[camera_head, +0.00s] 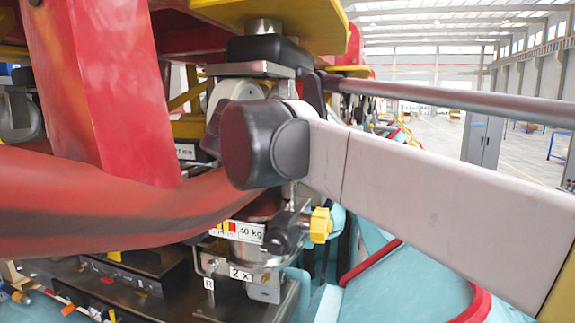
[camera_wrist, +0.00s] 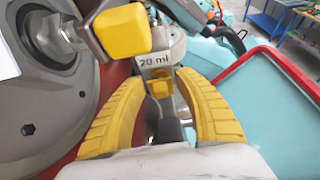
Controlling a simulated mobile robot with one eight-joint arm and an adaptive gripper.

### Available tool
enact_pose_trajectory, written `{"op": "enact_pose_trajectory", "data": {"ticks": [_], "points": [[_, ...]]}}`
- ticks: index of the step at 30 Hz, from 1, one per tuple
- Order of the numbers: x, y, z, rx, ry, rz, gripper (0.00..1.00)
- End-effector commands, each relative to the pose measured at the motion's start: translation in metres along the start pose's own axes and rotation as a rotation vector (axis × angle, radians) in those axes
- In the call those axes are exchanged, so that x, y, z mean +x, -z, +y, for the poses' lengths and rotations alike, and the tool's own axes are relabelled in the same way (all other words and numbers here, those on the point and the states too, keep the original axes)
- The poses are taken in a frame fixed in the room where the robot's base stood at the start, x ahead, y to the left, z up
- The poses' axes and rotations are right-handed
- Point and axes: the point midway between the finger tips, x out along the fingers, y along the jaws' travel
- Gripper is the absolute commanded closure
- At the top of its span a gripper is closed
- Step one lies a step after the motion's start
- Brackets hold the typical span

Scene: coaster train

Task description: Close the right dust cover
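My gripper (camera_wrist: 160,78) shows in the wrist view with its two curved yellow fingers spread apart. A gap is visible between the fingertips, and I see nothing clamped there. A yellow block-like cap (camera_wrist: 122,32) sits just beyond the left finger, beside a round grey metal hub; it may be a dust cover, but I cannot tell which one or whether it is open. In the head view, a yellow knob-like part (camera_head: 320,225) shows on a dark fitting.
The grey metal hub (camera_wrist: 55,35) stands close at left in the wrist view. A red-edged turquoise panel (camera_wrist: 268,110) lies to the right. In the head view, a red beam (camera_head: 95,90) and a metal bar (camera_head: 450,100) crowd the space around my arm.

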Motion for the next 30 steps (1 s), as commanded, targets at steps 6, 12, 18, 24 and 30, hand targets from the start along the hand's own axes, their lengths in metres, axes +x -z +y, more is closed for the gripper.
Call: {"op": "enact_pose_trajectory", "data": {"ticks": [6,12,18,24,30], "points": [[-0.003,-0.001,0.000,-0.001,-0.001,-0.001,0.60],[-0.031,0.000,0.001,-0.003,-0.004,-0.001,0.60],[-0.077,0.000,0.001,-0.002,-0.003,0.000,0.60],[-0.109,0.000,0.001,-0.001,-0.002,0.000,0.60],[-0.119,0.000,0.000,0.000,0.000,0.000,0.60]]}}
